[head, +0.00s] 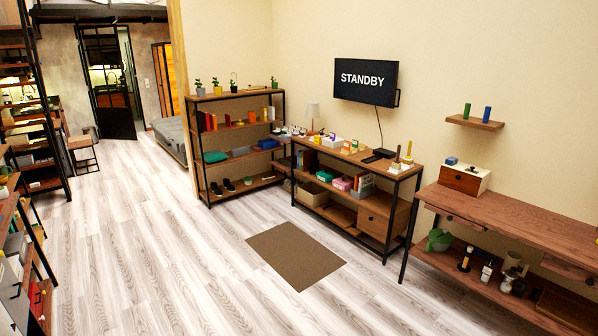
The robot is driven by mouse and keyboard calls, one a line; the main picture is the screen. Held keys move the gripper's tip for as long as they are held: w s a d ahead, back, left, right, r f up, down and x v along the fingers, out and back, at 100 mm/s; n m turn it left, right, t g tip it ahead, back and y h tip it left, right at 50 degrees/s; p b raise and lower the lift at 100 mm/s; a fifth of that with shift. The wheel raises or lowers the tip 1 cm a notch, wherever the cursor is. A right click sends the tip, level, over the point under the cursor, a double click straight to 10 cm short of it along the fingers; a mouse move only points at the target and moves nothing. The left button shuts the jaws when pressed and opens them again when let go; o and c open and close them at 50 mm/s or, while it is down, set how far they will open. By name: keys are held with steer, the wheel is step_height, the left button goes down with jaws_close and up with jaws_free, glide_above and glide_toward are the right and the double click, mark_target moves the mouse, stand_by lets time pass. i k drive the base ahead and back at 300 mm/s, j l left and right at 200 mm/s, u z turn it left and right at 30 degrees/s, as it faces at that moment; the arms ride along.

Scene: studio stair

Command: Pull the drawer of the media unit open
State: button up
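The media unit (395,172) is a wooden shelf unit with a black metal frame, against the wall below the screen. Its drawer (374,222) has a wooden front and sits at the right end of the lower part. The drawer front looks flush with the unit, so it appears shut. Any handle on it is too small to tell. My gripper is not in view.
A brown mat (295,256) lies on the floor before the media unit. A long wooden bench (520,222) stands to the right, and a shelf rack (238,137) to the left. Black-framed shelving (36,230) lines the left edge. The floor between (180,260) is clear.

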mark_target(373, 224)
steer(key=i+u, duration=0.2)
steer(key=i, duration=2.1)
steer(key=i+j+z, duration=0.1)
steer(key=i+z, duration=0.15)
steer(key=i, duration=0.25)
steer(key=i+j+z, duration=0.2)
steer(key=i, duration=0.35)
steer(key=i+j+z, duration=0.25)
steer(key=i, duration=0.25)
steer(key=i+j+z, duration=0.2)
steer(key=i, duration=0.25)
steer(key=i+j+z, duration=0.5)
steer(key=j, duration=0.25)
steer(key=i, duration=0.05)
